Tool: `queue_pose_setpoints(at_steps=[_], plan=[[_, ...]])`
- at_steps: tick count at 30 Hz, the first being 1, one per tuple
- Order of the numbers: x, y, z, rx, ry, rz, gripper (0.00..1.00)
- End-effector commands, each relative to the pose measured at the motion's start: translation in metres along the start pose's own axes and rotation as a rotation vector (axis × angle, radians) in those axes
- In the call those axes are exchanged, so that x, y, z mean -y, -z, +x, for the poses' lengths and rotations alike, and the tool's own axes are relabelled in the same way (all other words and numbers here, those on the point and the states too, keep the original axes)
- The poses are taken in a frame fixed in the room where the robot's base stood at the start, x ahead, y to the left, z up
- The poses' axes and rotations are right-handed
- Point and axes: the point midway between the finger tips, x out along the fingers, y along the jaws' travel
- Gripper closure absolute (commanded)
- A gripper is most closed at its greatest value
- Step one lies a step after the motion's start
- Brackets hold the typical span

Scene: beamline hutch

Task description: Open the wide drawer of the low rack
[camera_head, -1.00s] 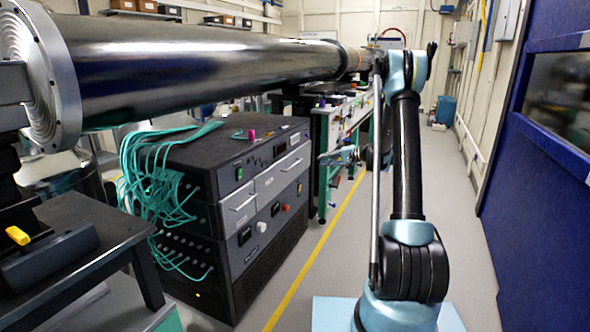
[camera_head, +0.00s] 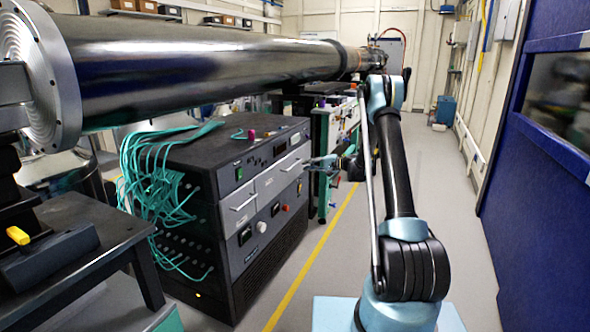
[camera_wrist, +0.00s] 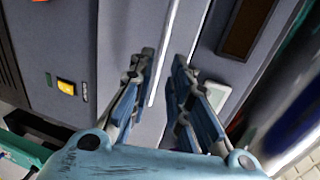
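The low rack (camera_head: 262,255) is a dark cabinet at the centre left of the head view. Its light grey drawer front (camera_head: 270,184) carries slim bar handles, one on the left (camera_head: 243,202) and one on the right (camera_head: 291,166). The drawer front looks closed, flush with the rack. My gripper (camera_head: 312,162) is just in front of the rack's right end at drawer height. In the wrist view my gripper (camera_wrist: 164,58) is open, its two fingers on either side of a pale bar (camera_wrist: 165,50) that runs along the grey face. Contact with the bar cannot be told.
Teal cables (camera_head: 150,180) hang from the rack's left side. A large steel pipe (camera_head: 200,65) runs above the rack. A yellow floor line (camera_head: 310,265) passes in front, with open floor to its right. A blue wall (camera_head: 540,180) closes the right side.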

Motion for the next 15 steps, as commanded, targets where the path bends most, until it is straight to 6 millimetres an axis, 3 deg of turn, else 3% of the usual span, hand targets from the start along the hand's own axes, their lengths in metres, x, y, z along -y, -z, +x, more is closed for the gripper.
queue_pose_setpoints(at_steps=[6,15], plan=[[0.000,-0.001,0.040,0.002,0.000,-0.001,0.82],[0.000,0.000,0.078,0.001,0.000,-0.001,0.82]])
